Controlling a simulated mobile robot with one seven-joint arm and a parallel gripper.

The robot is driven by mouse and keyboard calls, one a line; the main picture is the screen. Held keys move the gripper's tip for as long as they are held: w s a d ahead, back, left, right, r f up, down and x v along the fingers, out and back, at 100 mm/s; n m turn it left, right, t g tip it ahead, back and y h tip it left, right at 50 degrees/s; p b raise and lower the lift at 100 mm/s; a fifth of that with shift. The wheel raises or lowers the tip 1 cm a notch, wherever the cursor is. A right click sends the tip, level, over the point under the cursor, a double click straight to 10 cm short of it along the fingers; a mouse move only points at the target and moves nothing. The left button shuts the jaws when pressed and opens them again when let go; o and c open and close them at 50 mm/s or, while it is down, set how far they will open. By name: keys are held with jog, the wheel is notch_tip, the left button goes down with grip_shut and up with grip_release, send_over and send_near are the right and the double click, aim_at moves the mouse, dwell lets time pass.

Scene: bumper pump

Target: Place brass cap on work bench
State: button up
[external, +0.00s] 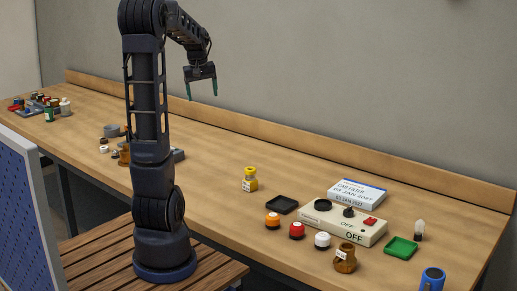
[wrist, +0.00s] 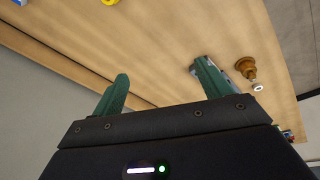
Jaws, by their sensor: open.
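My gripper (external: 202,90) is open and empty, high above the back of the wooden work bench (external: 300,165). Its two green fingers also show in the wrist view (wrist: 162,72), spread apart with nothing between them. A brass-coloured piece (external: 124,156) stands on the bench at the left, partly hidden behind my arm. A brass-coloured piece with a pale round end also shows in the wrist view (wrist: 246,70), beside a grey part that one finger partly covers. Another brass-brown piece with a white tag (external: 345,259) stands near the front right. I cannot tell which is the brass cap.
A beige control box (external: 343,228), a white sign (external: 357,193), a black tray (external: 282,204), a green tray (external: 401,248) and a blue mug (external: 432,280) crowd the right.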

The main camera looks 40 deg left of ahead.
jog(key=s+d+r+m+t, duration=0.15)
jog(key=s+d+m, duration=0.5)
jog(key=d, duration=0.95)
jog(key=s+d+f+m, duration=0.2)
jog(key=s+d, duration=0.3)
jog(key=s, duration=0.2)
jog(key=s+d+f+m, duration=0.1)
jog(key=s+d+m, duration=0.1)
jog(key=s+d, duration=0.3)
jog(key=shift+s+f+t+h, duration=0.35)
jog(key=shift+s+t+h, duration=0.1)
jog(key=shift+s, duration=0.55)
